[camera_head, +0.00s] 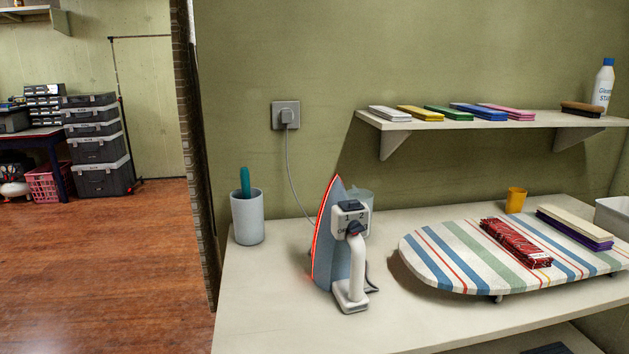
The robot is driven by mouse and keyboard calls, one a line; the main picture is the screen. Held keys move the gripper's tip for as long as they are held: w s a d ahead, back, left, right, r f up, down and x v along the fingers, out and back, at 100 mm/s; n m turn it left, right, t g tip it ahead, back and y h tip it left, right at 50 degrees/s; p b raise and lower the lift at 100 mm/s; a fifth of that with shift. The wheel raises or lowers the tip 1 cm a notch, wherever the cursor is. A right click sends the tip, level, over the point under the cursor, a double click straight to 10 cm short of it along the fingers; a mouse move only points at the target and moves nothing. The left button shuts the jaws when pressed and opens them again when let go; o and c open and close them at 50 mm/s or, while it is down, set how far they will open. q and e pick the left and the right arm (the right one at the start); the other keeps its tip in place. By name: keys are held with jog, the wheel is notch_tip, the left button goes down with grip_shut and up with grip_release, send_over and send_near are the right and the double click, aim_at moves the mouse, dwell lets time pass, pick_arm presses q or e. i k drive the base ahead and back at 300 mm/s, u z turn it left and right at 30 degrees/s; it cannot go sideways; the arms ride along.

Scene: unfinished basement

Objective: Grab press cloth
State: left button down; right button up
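Several folded cloths lie in a row on the wall shelf: a white cloth (390,114), a yellow cloth (420,113), a green cloth (449,113), a blue cloth (480,112) and a pink cloth (508,112). A red patterned folded item (516,243) lies on the board. I cannot tell which is the press cloth. Neither of my grippers is in view.
An iron (333,245) stands upright on the table (270,310), its edge glowing red, its cord near a wall outlet (286,115). A grey cup (247,218), an orange cup (516,200), a brush (583,109) and a white bottle (603,88) stand around. The front-left tabletop is clear.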

aim_at(598, 235)
jog(key=z, duration=2.65)
jog(key=i, duration=2.3)
jog(key=u, duration=2.9)
